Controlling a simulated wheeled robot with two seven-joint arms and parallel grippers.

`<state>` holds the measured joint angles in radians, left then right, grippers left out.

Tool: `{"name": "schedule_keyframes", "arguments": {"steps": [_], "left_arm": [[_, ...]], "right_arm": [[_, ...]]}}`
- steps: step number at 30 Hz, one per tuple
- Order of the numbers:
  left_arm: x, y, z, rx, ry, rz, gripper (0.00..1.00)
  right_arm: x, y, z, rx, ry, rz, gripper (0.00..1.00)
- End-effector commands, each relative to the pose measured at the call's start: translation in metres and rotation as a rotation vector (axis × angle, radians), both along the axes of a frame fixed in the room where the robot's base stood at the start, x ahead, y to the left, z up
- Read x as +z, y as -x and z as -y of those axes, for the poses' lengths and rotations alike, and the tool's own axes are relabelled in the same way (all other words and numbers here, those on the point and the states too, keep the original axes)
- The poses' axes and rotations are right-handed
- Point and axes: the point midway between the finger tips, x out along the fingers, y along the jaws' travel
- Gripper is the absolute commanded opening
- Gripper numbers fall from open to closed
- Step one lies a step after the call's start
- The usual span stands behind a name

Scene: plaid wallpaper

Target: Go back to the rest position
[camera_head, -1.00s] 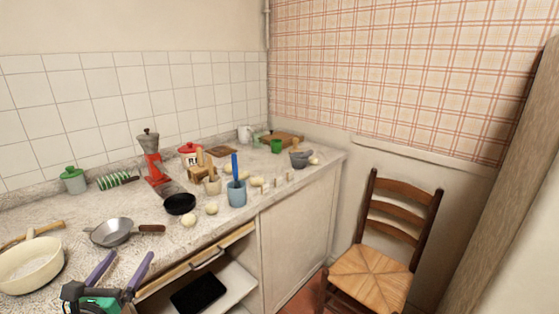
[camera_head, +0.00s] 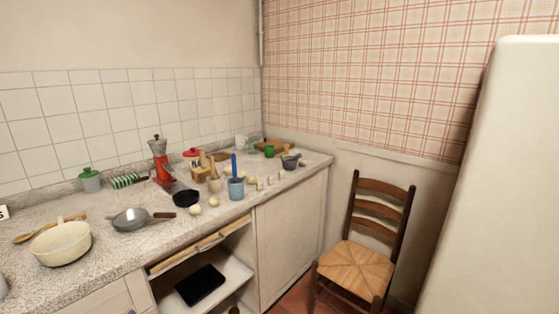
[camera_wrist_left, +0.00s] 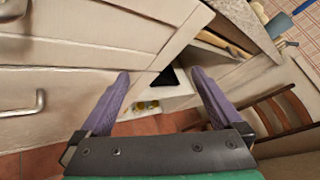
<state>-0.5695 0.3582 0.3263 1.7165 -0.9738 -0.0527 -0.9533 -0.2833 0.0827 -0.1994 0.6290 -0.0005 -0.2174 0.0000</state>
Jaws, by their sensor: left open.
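My left gripper (camera_wrist_left: 159,98) shows in the left wrist view with its two purple fingers spread apart and nothing between them. It hangs in front of the cabinet fronts, below the countertop, with the open shelf beyond the fingers. In the head view the left gripper is not clearly visible; only a tiny dark and blue bit shows at the bottom edge. My right gripper is in neither view.
A wooden chair (camera_head: 355,262) stands at right.

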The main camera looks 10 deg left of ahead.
Motion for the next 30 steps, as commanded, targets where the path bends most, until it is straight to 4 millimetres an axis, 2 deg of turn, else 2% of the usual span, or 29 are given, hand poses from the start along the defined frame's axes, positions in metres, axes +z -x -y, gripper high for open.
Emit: {"name": "schedule_keyframes", "arguments": {"steps": [5,7,9,11,12,14,15,18,21,24,30], "left_arm": [[-0.106,0.032,0.005,0.203,0.415,-0.083,1.0],[-0.161,0.056,0.017,0.333,0.621,-0.131,1.0],[-0.216,0.087,0.038,0.488,0.83,-0.182,1.0],[-0.26,0.118,0.06,0.635,0.99,-0.227,1.0],[-0.286,0.14,0.077,0.739,1.087,-0.256,1.0],[-0.321,0.176,0.103,0.909,1.214,-0.3,1.0],[-0.341,0.201,0.121,1.024,1.284,-0.326,1.0],[-0.374,0.259,0.16,1.294,1.4,-0.368,1.0],[-0.389,0.298,0.182,1.477,1.442,-0.382,1.0],[-0.393,0.312,0.189,1.547,1.453,-0.382,1.0],[-0.393,0.312,0.189,1.547,1.453,-0.382,1.0]], "right_arm": [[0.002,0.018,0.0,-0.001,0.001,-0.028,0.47],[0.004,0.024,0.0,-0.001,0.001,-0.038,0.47],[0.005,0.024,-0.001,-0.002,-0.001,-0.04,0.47],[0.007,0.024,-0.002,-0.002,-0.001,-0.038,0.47],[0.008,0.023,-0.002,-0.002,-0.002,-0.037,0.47],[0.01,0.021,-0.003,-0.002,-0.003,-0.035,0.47],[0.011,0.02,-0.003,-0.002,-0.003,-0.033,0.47],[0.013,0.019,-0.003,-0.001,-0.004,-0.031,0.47],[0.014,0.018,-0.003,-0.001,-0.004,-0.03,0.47],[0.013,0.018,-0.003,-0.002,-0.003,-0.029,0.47],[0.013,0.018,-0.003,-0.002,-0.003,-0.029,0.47]]}}
